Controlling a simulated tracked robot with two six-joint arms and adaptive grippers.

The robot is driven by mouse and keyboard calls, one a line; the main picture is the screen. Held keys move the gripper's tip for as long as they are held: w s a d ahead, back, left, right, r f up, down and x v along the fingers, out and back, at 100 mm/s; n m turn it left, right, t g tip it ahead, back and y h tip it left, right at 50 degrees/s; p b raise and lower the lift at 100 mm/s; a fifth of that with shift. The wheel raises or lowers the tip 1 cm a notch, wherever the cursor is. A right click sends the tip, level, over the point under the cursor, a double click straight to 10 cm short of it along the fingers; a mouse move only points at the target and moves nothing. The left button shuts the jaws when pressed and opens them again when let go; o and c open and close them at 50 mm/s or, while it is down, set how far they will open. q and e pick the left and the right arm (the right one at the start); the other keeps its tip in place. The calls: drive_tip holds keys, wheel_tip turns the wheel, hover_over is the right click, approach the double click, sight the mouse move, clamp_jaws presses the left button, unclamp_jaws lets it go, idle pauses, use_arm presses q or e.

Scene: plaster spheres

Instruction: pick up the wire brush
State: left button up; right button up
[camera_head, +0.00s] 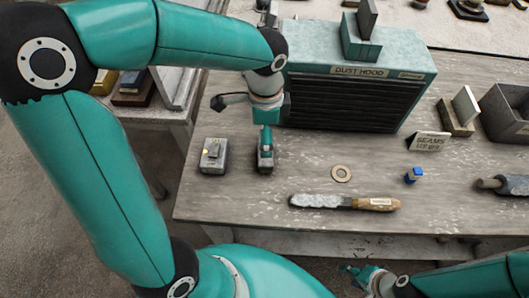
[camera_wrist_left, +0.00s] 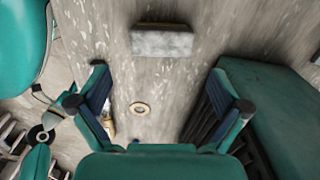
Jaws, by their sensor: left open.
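A long tool with a speckled grey head and a labelled wooden handle (camera_head: 372,203) lies near the table's front edge; it looks most like the wire brush, though its bristles are not clear. In the left wrist view, part of a wooden handle (camera_wrist_left: 109,127) shows behind one finger. My left gripper (camera_wrist_left: 160,78) is open, nothing between its fingers.
The dust hood (camera_head: 345,100) stands behind, close to my left gripper. A ring (camera_head: 341,173), a small blue object (camera_head: 413,175), a second grey block (camera_head: 214,155) and a sign (camera_head: 428,142) are on the table. A dark cylinder tool (camera_head: 505,185) lies at the right.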

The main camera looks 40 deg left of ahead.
use_arm(q)
wheel_tip(320, 180, down, 9)
drive_tip(key=shift+r, duration=0.1)
drive_tip(key=c, duration=0.8)
wheel_tip(320, 180, up, 20)
drive_tip(key=shift+p, duration=0.5)
idle(0.4)
drive_tip(key=o, duration=0.5)
drive_tip(key=c, duration=0.4)
